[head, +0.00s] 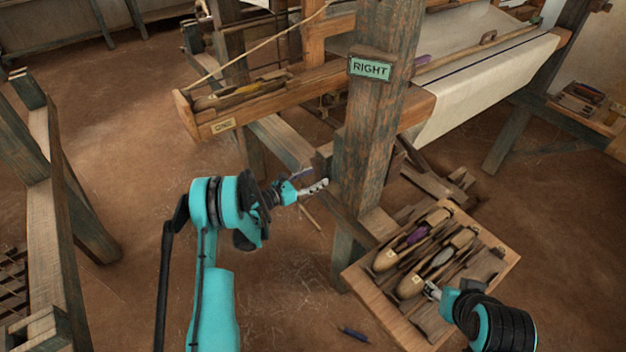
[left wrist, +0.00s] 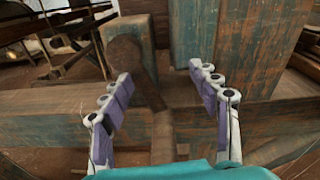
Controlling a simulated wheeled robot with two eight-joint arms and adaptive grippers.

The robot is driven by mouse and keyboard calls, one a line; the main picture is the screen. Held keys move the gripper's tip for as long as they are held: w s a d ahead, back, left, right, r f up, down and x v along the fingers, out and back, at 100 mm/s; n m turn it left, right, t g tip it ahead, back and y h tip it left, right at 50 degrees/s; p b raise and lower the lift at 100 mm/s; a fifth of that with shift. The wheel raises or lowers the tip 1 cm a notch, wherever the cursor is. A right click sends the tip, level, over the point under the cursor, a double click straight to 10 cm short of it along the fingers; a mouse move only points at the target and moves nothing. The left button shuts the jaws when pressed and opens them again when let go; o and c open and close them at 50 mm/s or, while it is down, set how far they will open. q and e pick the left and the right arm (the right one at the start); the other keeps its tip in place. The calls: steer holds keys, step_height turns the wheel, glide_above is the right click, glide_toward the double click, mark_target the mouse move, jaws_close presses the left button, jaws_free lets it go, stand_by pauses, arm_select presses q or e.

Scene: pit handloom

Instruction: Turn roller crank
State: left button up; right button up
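My left gripper (head: 312,182) is at the left side of the loom's right post (head: 372,130), below the green RIGHT sign (head: 370,68). In the left wrist view its two fingers (left wrist: 163,85) are apart with nothing gripped. A dark brown, rounded wooden piece (left wrist: 130,62) stands beyond and partly between the fingers, in front of the beams; it may be the roller crank, but I cannot tell for sure. In the head view no crank can be made out clearly. My right gripper (head: 436,292) is over the shuttle tray; its finger opening is unclear.
The wooden tray (head: 385,312) holds several shuttles. A shuttle box (head: 205,130) juts out above and left of my left gripper. White cloth (head: 480,75) stretches behind the post. A small dark object (head: 354,334) lies on the floor. The earthen floor at left is mostly clear.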

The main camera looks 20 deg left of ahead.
mark_target(305, 196)
arm_select(q)
steer(key=shift+d+r, duration=0.2)
steer(key=shift+r, duration=0.25)
steer(key=shift+s+a+f, duration=0.1)
steer(key=shift+s+a, duration=0.2)
steer(key=shift+s, duration=0.1)
steer(key=shift+s+a+r, duration=0.15)
steer(key=shift+s+r, duration=0.05)
steer(key=shift+s, duration=0.25)
steer(key=shift+s+a+r, duration=0.15)
steer(key=shift+s+r, duration=0.05)
steer(key=shift+s, duration=0.25)
steer(key=shift+s+a+f, duration=0.35)
steer(key=shift+s+a, duration=0.2)
steer(key=shift+a, duration=0.15)
steer(key=shift+v, duration=2.4)
steer(key=shift+f, duration=0.15)
